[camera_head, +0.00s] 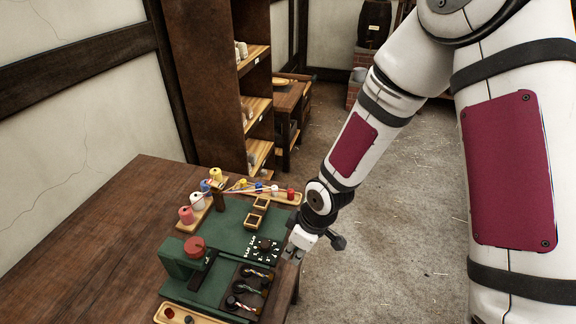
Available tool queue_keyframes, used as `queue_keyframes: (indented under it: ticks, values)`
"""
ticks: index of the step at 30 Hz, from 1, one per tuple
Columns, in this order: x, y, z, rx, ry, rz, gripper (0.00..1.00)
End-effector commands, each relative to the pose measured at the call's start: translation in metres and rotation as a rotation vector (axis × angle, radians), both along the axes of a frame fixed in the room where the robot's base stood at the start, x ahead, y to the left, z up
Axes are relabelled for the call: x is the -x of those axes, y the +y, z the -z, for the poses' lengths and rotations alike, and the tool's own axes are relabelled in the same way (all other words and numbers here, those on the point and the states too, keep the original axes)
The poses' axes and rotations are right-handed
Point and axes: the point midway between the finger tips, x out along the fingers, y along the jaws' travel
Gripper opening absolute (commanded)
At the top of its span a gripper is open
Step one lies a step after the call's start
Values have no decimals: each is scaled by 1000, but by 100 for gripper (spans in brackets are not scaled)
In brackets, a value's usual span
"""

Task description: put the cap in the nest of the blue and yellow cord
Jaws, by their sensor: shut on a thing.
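My gripper (292,253) is low over the right edge of the table, just right of the green board. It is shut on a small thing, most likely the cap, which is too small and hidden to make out. A dark panel with several round nests and short coloured cords (251,285) lies at the front right of the board, left of and below my gripper in the picture. The cord colours are too small to read, so I cannot tell which nest is the blue and yellow one.
Spools (197,200) stand behind. A wooden tray (201,319) lies at the front. A shelf (215,80) stands at the back.

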Motion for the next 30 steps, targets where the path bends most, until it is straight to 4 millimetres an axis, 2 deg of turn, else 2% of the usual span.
queue_keyframes:
  ticks: [1,6,9,12,15,20,30]
  values:
    - [-23,-20,-8,1,-7,140,0]
    - [-78,-83,-31,0,-6,581,0]
    - [-100,-117,-44,-1,-5,792,0]
    - [-114,-145,-53,0,-1,948,0]
    - [-122,-162,-59,-1,0,1051,0]
    - [-126,-173,-63,-1,1,1115,0]
    - [-125,-171,-62,0,2,1105,0]
